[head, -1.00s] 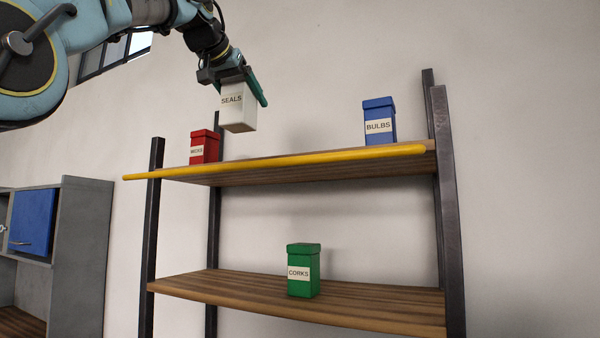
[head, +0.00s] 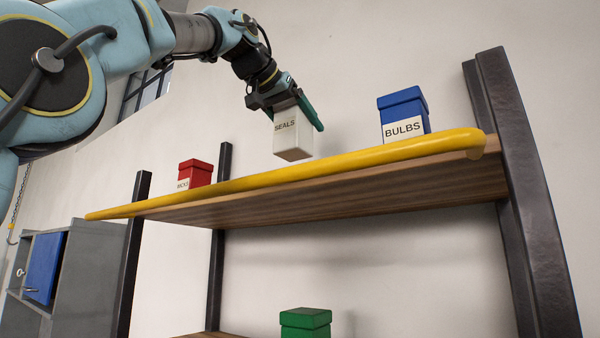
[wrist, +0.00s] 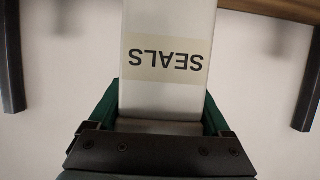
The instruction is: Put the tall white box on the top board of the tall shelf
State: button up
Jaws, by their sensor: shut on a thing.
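The tall white box (head: 293,138), labelled SEALS, hangs upright or slightly tilted from my gripper (head: 290,106). My gripper is shut on its upper end. In the wrist view the white box (wrist: 168,95) sits between the green fingers of my gripper (wrist: 160,115). The top board (head: 330,192) of the tall shelf has a yellow front rail (head: 290,176). The box shows above the rail, between the red and blue boxes. The rail and low viewpoint hide the board's upper face, so I cannot tell the gap under the box.
A red box (head: 195,173) stands on the top board at left and a blue BULBS box (head: 403,113) at right. A green box (head: 305,322) is on the lower board. Dark posts (head: 520,190) flank the shelf. A grey cabinet (head: 75,270) stands at left.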

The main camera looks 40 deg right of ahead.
aim_at(297, 158)
jog(key=shift+f, duration=4.1)
jog(key=o, duration=1.5)
jog(key=shift+f, duration=0.15)
jog(key=b+v, duration=0.4)
jog(key=v, duration=0.8)
jog(key=shift+a, duration=0.1)
